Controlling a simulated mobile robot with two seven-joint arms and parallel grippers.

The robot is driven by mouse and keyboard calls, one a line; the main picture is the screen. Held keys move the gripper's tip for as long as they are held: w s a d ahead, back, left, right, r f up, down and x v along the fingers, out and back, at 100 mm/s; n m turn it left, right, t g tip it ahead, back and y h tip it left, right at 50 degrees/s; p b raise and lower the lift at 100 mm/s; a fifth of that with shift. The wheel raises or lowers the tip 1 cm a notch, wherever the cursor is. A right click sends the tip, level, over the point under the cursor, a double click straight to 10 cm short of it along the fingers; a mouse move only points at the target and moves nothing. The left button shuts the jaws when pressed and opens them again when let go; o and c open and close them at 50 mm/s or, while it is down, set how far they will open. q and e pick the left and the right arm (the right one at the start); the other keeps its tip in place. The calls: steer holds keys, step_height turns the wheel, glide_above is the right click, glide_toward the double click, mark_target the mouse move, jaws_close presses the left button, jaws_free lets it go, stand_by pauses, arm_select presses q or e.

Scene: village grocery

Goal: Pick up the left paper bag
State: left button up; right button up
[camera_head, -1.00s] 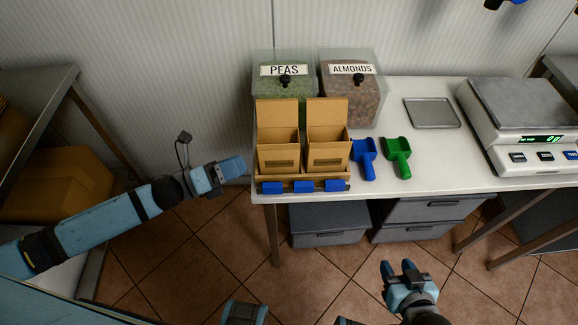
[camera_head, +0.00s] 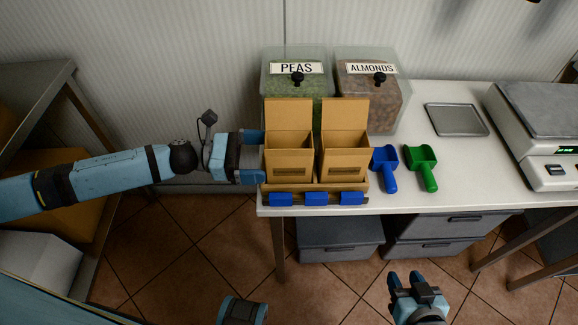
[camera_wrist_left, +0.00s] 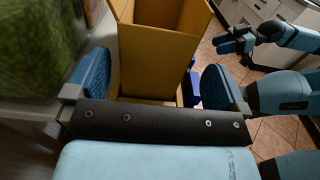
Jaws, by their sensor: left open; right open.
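The left paper bag (camera_head: 289,158) is a brown, open-topped box shape with a raised back flap, upright in a low tray at the table's left end. The right paper bag (camera_head: 344,158) stands beside it in the same form. My left gripper (camera_head: 258,157) is open at the left bag's left side. In the left wrist view, the left bag (camera_wrist_left: 160,62) stands between the two blue fingers of my left gripper (camera_wrist_left: 155,85), with gaps showing at both sides. My right gripper (camera_head: 414,284) is open and empty, low in front of the table.
The bags' tray (camera_head: 264,187) has blue blocks (camera_head: 316,198) along its front. Bins of peas (camera_head: 297,92) and almonds (camera_head: 372,95) stand behind. A blue scoop (camera_head: 385,167) and green scoop (camera_head: 422,166) lie to the right, with a metal tray (camera_head: 456,119) and scale (camera_head: 540,125) beyond.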

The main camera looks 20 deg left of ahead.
mark_target(279, 154)
arm_select(q)
steer(key=x, duration=0.5)
steer(key=shift+w, duration=0.3)
steer(key=shift+f, duration=0.1)
steer(key=c, duration=1.1)
